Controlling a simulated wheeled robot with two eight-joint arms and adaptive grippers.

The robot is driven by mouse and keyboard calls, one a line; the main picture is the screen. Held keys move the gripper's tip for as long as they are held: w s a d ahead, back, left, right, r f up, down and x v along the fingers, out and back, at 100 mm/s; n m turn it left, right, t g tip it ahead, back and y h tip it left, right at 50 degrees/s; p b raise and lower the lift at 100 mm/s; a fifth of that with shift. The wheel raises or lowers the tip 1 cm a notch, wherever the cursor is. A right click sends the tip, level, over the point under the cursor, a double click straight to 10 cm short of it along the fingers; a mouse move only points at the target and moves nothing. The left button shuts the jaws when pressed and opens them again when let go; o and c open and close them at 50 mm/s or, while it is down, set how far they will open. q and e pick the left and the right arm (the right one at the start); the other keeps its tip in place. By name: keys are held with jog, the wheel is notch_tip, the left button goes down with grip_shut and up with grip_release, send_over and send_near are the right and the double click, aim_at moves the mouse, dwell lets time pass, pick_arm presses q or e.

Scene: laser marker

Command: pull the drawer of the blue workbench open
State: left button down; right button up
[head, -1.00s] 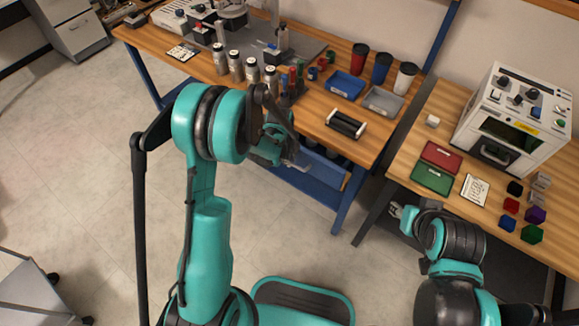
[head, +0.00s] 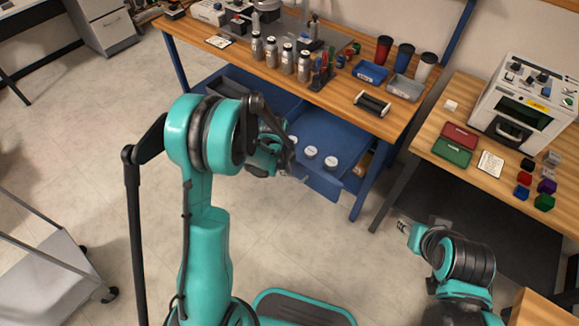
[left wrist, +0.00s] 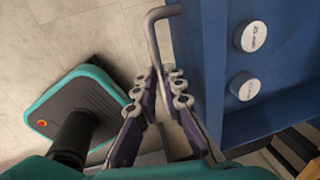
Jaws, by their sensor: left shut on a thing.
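The blue workbench (head: 330,85) has a wooden top and blue legs. Its blue drawer (head: 325,185) stands pulled out under the top, with white-lidded jars (head: 331,162) showing inside. In the left wrist view the drawer's wall (left wrist: 212,60) is at the right and its grey bar handle (left wrist: 154,38) runs down between my fingers. My left gripper (head: 300,175) is at the drawer's front, shut on the handle; it also shows in the left wrist view (left wrist: 164,95). My right gripper (head: 403,227) is away from the drawer, near the other table; its fingers are too small to read.
Bottles (head: 287,60), cups (head: 403,57) and trays (head: 370,72) stand on the workbench top. A second wooden table (head: 470,125) with a white machine (head: 525,105) is at the right. The floor (head: 90,130) at the left is clear; a grey cart (head: 45,275) stands lower left.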

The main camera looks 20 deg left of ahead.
pick_arm(q)
jog(key=shift+s+a, duration=0.15)
jog(key=shift+s, duration=0.2)
jog(key=c, duration=1.9)
grip_release()
jog(key=r, duration=0.4)
jog(key=s+r, duration=0.1)
jog(key=r, duration=0.3)
jog(key=s+r, duration=0.1)
jog(key=r, duration=0.2)
jog(key=shift+a+r, duration=0.35)
jog(key=shift+r, duration=0.05)
